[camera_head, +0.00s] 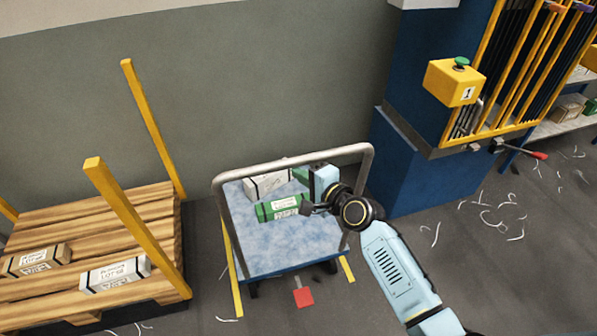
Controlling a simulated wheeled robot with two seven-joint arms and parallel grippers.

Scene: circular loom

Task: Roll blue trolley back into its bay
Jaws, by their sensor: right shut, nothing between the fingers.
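The blue trolley (262,247) stands in the middle of the head view, with a mottled blue deck and a grey tube handle (290,161) arching over it. A red pedal (303,298) on a short grey stem sticks out at its near edge. Yellow floor lines (232,272) run along its left and right sides. A white box (268,184) and a green box (278,207) with a pale label lie on the deck. My right gripper (307,208) is shut and empty over the deck, by the green box's right end; contact cannot be told. My left gripper is not in view.
A wooden pallet (90,222) with yellow posts and labelled boxes stands at left. A blue machine column (425,160) with a yellow button box (455,83) stands close on the right. A grey wall (250,85) is behind. Open floor with white scraps lies at right.

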